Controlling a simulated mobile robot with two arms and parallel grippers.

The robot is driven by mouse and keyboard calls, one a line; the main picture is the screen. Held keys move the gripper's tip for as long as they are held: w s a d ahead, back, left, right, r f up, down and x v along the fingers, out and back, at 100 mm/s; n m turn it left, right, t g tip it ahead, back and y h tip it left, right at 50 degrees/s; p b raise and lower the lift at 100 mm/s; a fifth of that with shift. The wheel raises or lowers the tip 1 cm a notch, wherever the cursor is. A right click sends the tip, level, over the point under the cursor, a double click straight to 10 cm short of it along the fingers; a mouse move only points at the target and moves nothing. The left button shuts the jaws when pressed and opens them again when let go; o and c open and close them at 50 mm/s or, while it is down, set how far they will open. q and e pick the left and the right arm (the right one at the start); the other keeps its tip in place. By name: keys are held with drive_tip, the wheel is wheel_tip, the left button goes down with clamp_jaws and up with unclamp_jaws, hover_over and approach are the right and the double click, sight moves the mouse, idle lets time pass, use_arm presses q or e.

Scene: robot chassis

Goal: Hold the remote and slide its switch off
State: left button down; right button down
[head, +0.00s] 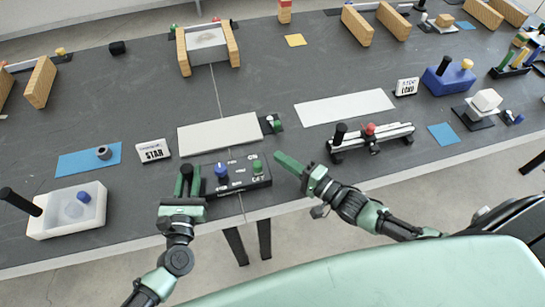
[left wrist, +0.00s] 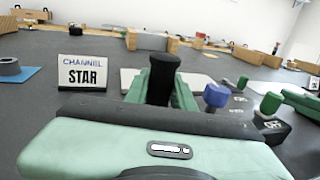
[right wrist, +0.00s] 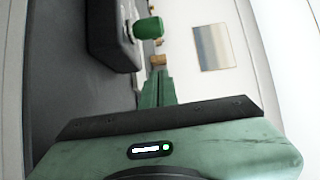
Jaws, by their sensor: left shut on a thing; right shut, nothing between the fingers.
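The remote is a black box (head: 240,184) with white lettering near the table's front edge. A blue knob (head: 221,171) and a green knob (head: 257,166) stand on top. My left gripper (head: 187,181) is shut on the upright black handle (left wrist: 163,80) at the box's left end. The green knob also shows in the left wrist view (left wrist: 270,103) and in the right wrist view (right wrist: 148,28). My right gripper (head: 280,158) is shut and empty, just right of the box and apart from the green knob. The lettering beside the knobs is too small to read surely.
A sign reading STAR (head: 153,151) stands behind left of the box. A white panel (head: 220,134) lies behind it. A rail with black and red knobs (head: 371,142) is to the right. A white tray (head: 67,210) sits at the far left.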

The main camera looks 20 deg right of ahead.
drive_tip(key=v, duration=0.6)
drive_tip(key=shift+s+d+r, duration=0.1)
drive_tip(key=shift+s+d, duration=0.1)
drive_tip(key=shift+s, duration=0.15)
use_arm(q)
drive_tip(key=c, duration=0.5)
unclamp_jaws()
drive_tip(key=shift+s, duration=0.15)
drive_tip(key=shift+b+v, duration=0.35)
drive_tip(key=shift+v, duration=4.6)
use_arm(e)
drive_tip(key=shift+f, duration=0.35)
